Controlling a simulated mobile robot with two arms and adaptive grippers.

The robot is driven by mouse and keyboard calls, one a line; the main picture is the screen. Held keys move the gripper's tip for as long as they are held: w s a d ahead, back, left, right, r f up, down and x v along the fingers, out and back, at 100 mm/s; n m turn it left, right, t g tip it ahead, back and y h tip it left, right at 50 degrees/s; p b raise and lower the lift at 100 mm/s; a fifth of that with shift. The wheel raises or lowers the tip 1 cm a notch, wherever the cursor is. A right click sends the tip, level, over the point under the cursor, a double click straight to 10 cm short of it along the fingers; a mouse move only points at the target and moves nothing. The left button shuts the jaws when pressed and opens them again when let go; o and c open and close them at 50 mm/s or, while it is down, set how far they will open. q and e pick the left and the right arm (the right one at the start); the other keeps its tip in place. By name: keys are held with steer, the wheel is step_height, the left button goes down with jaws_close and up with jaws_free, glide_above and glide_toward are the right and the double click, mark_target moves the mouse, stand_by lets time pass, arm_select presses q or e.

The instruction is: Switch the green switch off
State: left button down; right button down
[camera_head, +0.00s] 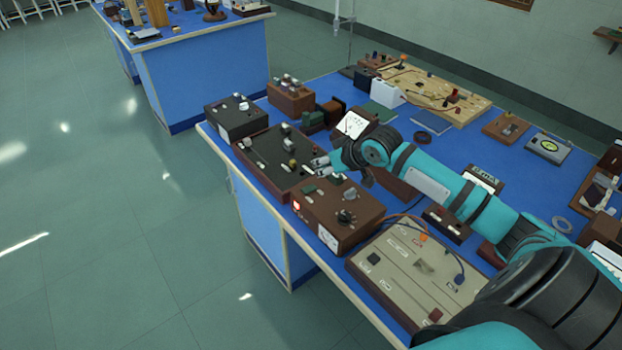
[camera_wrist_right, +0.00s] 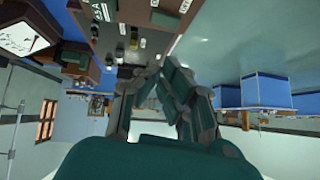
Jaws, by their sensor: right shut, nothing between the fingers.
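My right gripper (camera_head: 320,166) reaches in from the right, its fingers shut and empty, just above the gap between a dark panel box and a brown box. It also shows in the right wrist view (camera_wrist_right: 160,82). A small green patch (camera_head: 308,188) lies on top of the brown box (camera_head: 322,216), close to the fingertips. It may be the green switch, but it is too small to tell, and so is its position. The dark panel box (camera_head: 262,152) behind carries several knobs. I see no contact between fingers and switch. My left gripper is out of view.
A beige panel (camera_head: 405,270) with cables is near the front. A black box (camera_head: 235,118) stands at the bench's left end. A meter (camera_head: 353,124) and a wooden board (camera_head: 435,92) are farther back. Floor left of the bench is clear.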

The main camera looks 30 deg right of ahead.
mark_target(311, 190)
steer(key=x, duration=0.4)
steer(key=shift+r+p, duration=0.1)
steer(key=shift+p, duration=0.2)
steer(key=f, duration=0.2)
steer(key=f+p, duration=0.1)
steer(key=shift+w+a+f, duration=0.25)
steer(key=shift+a+f, duration=0.05)
steer(key=shift+f, duration=0.6)
steer(key=shift+a+f, duration=0.25)
steer(key=shift+f, duration=0.05)
steer(key=shift+d, duration=0.15)
